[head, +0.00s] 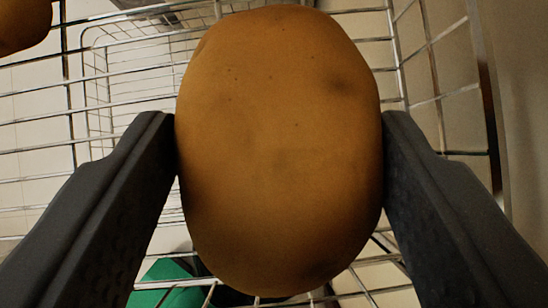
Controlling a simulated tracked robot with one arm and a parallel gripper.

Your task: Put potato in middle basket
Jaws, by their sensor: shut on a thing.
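A large brown potato (280,150) fills the middle of the head view, upright and close to the camera. My gripper (280,135) is shut on it, with one dark finger touching its left side and the other its right side. A wire basket (432,42) of shiny metal rods shows behind and around the potato. The potato hides much of the wire behind it, so I cannot tell whether it touches the basket or which basket level this is.
Part of another brown potato-like thing (22,25) shows at the top left corner. A green thing (165,285) lies below the wires at the bottom. Another wire frame (125,60) stands farther back on the left. A plain brownish surface (525,120) runs along the right edge.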

